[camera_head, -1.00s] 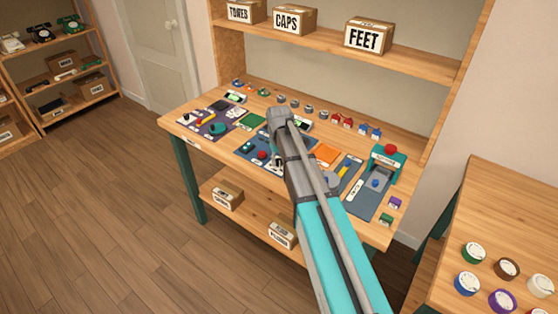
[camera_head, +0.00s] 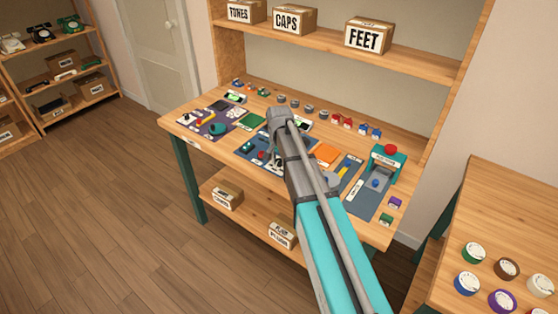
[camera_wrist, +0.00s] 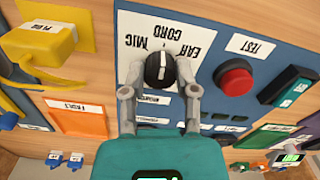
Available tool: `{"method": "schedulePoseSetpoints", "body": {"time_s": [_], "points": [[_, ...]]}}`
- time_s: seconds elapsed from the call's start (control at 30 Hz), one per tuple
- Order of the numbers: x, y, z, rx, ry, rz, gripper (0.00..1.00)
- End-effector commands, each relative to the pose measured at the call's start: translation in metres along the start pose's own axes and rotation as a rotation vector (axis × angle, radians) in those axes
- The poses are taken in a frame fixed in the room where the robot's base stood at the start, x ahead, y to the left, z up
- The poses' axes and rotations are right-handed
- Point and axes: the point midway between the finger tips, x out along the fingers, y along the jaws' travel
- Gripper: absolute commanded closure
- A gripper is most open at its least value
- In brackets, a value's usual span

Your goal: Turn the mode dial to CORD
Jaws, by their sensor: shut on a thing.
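The mode dial (camera_wrist: 158,68) is a round black knob with a white line, on a blue panel (camera_wrist: 212,62) in the wrist view. A white label plate (camera_wrist: 140,32) by it reads MIC, EAR and CORD, upside down in this view. The white line runs roughly up and down the picture; which word it marks I cannot tell for sure. My gripper (camera_wrist: 160,78) has one grey finger on each side of the dial and is shut on it. In the head view my arm's end covers the dial.
A yellow block (camera_wrist: 38,40) with a cable is on the other side. The workbench (camera_head: 180,122) carries several small parts and panels close around my gripper.

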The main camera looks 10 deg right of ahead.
Motion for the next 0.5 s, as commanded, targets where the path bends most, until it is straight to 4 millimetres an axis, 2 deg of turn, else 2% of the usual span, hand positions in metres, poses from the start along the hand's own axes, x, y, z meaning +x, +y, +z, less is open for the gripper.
{"method": "schedulePoseSetpoints", "body": {"time_s": [0.5], "points": [[0.0001, 0.0001, 0.0, 0.038, 0.0, 0.0, 1.0]]}}
